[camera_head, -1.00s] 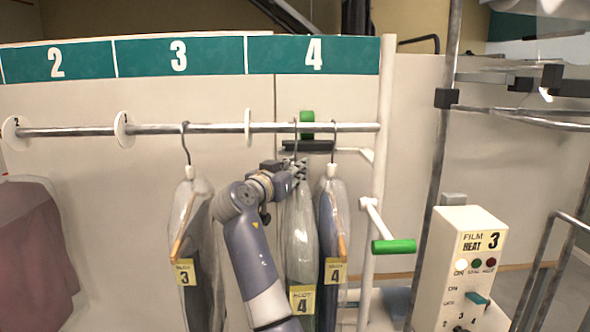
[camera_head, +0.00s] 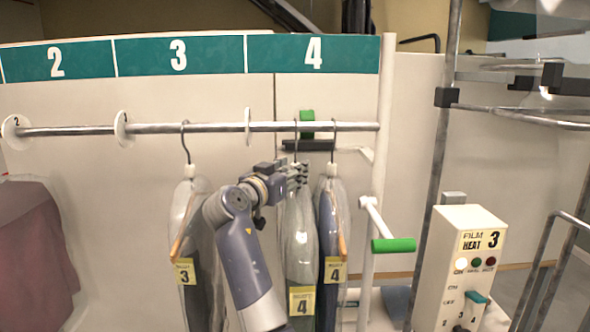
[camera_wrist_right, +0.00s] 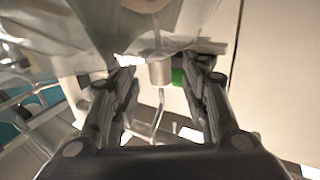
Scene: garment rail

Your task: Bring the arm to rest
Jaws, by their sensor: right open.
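My right gripper (camera_head: 299,173) is at the top of a film-covered garment (camera_head: 299,245) tagged 4, just below its hanger hook. In the right wrist view my right gripper (camera_wrist_right: 165,78) is open, its fingers apart. The white hanger neck (camera_wrist_right: 160,72) shows between them, not visibly gripped. That garment hangs from the rail (camera_head: 215,127) under sign 4. My right arm (camera_head: 246,262) reaches up from the bottom. My left gripper is out of view.
A second garment tagged 4 (camera_head: 332,230) hangs close to the right. A garment tagged 3 (camera_head: 187,225) hangs left. A green-ended handle (camera_head: 393,245) and a control box (camera_head: 463,265) labelled FILM HEAT stand right.

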